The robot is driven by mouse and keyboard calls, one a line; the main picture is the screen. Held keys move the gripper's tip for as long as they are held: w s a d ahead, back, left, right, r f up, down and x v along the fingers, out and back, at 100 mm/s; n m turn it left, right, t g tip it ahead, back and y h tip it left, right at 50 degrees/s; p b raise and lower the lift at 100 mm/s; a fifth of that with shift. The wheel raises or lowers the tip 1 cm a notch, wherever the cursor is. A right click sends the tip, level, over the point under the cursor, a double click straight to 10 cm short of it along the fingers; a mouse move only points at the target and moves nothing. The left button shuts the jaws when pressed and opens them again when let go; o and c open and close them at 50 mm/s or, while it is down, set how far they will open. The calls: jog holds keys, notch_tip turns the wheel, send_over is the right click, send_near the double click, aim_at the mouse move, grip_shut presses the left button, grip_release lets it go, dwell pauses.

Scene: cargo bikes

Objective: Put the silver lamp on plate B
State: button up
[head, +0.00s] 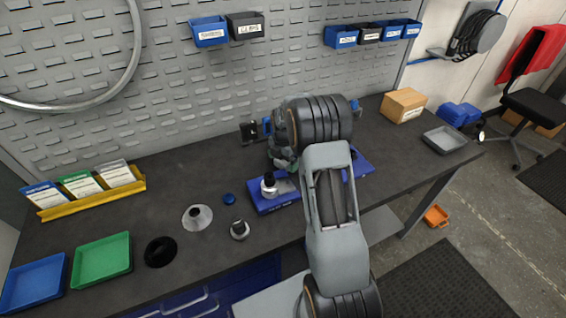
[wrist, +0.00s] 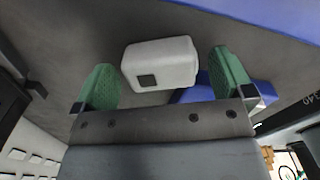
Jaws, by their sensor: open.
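A pale silver-grey rounded block (wrist: 160,64) with a small dark square, which may be the silver lamp, shows between my fingertips in the wrist view. My gripper (wrist: 164,82) is open, with a green finger pad on each side and a visible gap beside the block. In the head view my gripper (head: 284,160) is over the back of the bench, largely hidden by my wrist. A blue plate (head: 268,206) with small white labels lies below; blue also shows right of my arm (head: 362,166). I cannot read which plate is B. A silver knob-like part (head: 269,184) stands on the blue plate.
Left of the plate are a silver cone (head: 197,217), a small blue cap (head: 229,199), a silver-and-dark round part (head: 239,230) and a black ring (head: 160,252). Green (head: 102,260) and blue (head: 35,283) trays lie far left. A cardboard box (head: 403,104) and grey tray (head: 445,139) are right.

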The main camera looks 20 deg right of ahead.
jog(key=shift+f, duration=0.35)
jog(key=c, duration=1.1)
jog(key=shift+r, duration=0.1)
